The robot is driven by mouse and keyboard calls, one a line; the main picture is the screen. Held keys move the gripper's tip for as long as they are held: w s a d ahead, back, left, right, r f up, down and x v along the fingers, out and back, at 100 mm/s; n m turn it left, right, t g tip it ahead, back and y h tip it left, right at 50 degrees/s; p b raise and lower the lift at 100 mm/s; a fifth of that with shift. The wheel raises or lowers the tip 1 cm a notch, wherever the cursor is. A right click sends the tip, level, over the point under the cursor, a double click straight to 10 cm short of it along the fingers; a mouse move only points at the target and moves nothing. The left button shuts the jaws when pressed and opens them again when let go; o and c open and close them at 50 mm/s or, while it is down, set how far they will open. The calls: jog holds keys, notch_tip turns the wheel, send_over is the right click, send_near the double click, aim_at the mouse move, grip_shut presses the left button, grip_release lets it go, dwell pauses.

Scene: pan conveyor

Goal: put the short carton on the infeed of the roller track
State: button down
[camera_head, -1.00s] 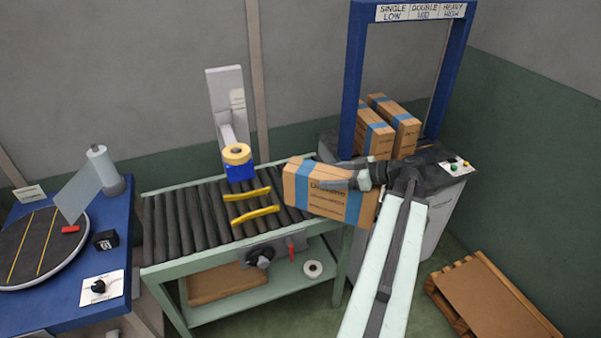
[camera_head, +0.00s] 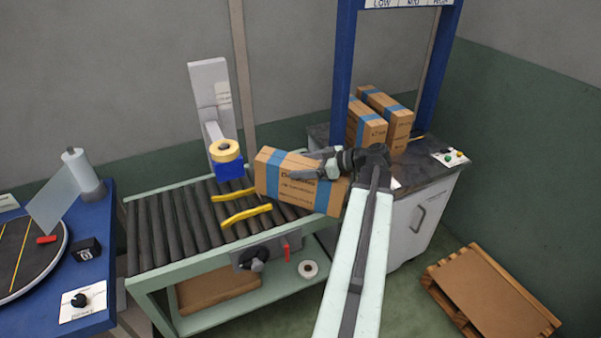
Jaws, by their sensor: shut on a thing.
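A brown carton with blue tape bands (camera_head: 272,178) is held by my gripper (camera_head: 310,168) at the right end of the roller track (camera_head: 150,232). My gripper is shut on it from the right. The carton is slightly tilted in the picture and covers the rollers behind it; I cannot tell whether it touches them. Two more brown cartons with blue bands, a left one (camera_head: 366,124) and a right one (camera_head: 397,122), stand upright on the grey cabinet top under the blue frame.
Two yellow guide rails (camera_head: 246,214) lie across the rollers beside a tape head (camera_head: 228,160). A blue table with a turntable (camera_head: 30,255) is at the left. The blue frame (camera_head: 346,60) stands at the back right. A wooden pallet (camera_head: 490,295) lies on the floor at the right.

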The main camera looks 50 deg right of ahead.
jog(key=shift+c, duration=2.2)
grip_release()
jog(key=shift+f, duration=0.35)
jog(key=o, duration=0.3)
jog(key=shift+w+f, duration=0.15)
jog(key=shift+w, duration=0.05)
jog(key=shift+s+d, duration=0.1)
jog(key=shift+s+d+r, duration=0.1)
jog(key=shift+s+r, duration=0.05)
jog(key=shift+r, duration=0.1)
jog(key=p+v, duration=0.1)
jog(key=v, duration=0.2)
jog(key=p+v, duration=0.2)
jog(key=v, duration=0.2)
jog(key=p+v, duration=0.1)
jog(key=v, duration=0.2)
jog(key=shift+s+d+r+p, duration=0.1)
jog(key=shift+d+r+p, duration=0.05)
jog(key=shift+r+p, duration=0.2)
jog(key=shift+s+d+r, duration=0.15)
jog(key=shift+s, duration=0.45)
